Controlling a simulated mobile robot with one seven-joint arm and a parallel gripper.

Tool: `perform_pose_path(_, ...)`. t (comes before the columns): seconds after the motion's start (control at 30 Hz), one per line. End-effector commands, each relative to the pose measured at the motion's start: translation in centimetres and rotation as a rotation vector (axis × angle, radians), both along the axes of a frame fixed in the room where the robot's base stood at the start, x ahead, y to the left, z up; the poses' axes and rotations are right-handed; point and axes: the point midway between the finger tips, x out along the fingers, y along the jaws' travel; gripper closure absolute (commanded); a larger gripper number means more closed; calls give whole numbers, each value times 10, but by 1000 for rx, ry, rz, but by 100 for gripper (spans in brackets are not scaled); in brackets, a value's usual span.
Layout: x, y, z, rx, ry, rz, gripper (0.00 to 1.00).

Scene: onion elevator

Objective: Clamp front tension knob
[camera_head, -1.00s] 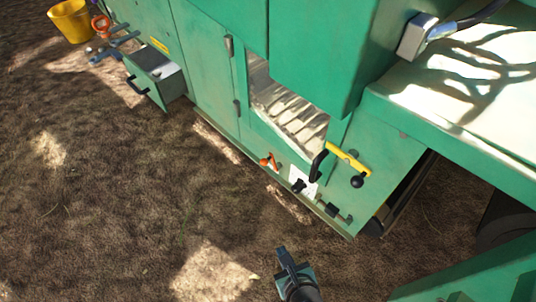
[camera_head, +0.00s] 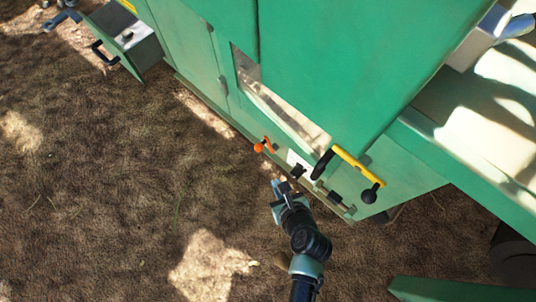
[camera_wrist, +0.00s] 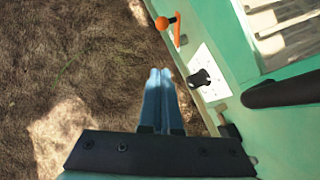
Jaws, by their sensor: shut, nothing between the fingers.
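A black knob (camera_head: 298,171) sits on a white label plate (camera_head: 293,157) low on the green machine's side. In the wrist view the knob (camera_wrist: 199,78) stands out from the plate (camera_wrist: 212,66), just right of my fingertips. My gripper (camera_head: 279,189) is shut and empty, in front of the lower panel and apart from the knob. In the wrist view its blue fingers (camera_wrist: 160,76) lie side by side over the dirt ground. The label's print is too small to read, so I cannot tell whether this is the front tension knob.
An orange-knobbed lever (camera_head: 262,146) is left of the plate. A black handle (camera_head: 321,165) and a yellow bar (camera_head: 357,165) with a black ball (camera_head: 370,195) jut out to the right. A green box (camera_head: 120,45) projects at upper left. The ground (camera_head: 110,180) is open on the left.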

Motion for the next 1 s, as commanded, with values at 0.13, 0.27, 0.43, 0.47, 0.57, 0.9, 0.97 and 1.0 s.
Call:
perform_pose_path(0.13, 12, 4, -16, 1, -3, 1, 100)
perform_pose_path(0.27, 28, 9, -34, 0, -3, 4, 100)
perform_pose_path(0.43, 49, 16, -57, 0, -2, 4, 100)
perform_pose_path(0.47, 53, 17, -61, 0, -2, 4, 100)
perform_pose_path(0.57, 64, 20, -72, 0, -2, 2, 100)
perform_pose_path(0.9, 101, 32, -70, 0, -2, 2, 100)
perform_pose_path(0.97, 104, 33, -69, 1, -2, 1, 100)
perform_pose_path(1.0, 104, 33, -69, 1, -2, 1, 100)
